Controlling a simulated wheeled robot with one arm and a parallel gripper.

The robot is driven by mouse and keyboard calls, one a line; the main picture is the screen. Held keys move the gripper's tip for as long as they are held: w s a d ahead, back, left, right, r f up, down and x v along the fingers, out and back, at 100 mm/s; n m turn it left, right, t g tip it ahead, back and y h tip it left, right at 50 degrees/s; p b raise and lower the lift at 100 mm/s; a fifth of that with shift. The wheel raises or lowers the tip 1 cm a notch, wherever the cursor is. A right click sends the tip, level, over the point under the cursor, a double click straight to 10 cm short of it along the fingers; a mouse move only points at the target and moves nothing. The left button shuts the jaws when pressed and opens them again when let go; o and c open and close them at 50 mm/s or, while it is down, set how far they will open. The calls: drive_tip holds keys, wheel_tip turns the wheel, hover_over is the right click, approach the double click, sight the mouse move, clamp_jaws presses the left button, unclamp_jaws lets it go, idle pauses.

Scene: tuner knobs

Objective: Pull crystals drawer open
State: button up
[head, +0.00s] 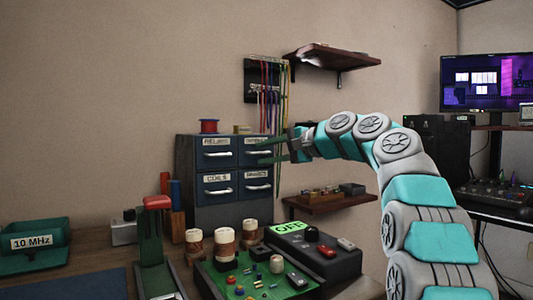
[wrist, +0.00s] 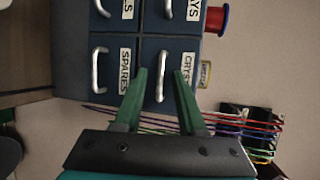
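The crystals drawer (head: 254,160) is the top right one in a dark blue cabinet and looks shut; my gripper hides part of its label in the head view. In the wrist view, turned sideways, its label (wrist: 181,88) reads "CRYST" and its silver handle (wrist: 161,77) stands upright. My gripper (head: 264,152) is at the front of this drawer. In the wrist view my gripper (wrist: 162,74) is open, with one green finger on each side of the handle. I see a gap between each finger and the handle. Whether the fingertips reach the handle's depth I cannot tell.
The spares drawer (head: 255,184) is directly below, with the relays (head: 217,153) and coils (head: 217,185) drawers to the left. A red spool (head: 209,126) sits on the cabinet. Coloured cables (head: 272,90) hang behind it. A panel reading "OFF" (head: 289,228) stands in front.

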clamp_jaws()
idle(1.3)
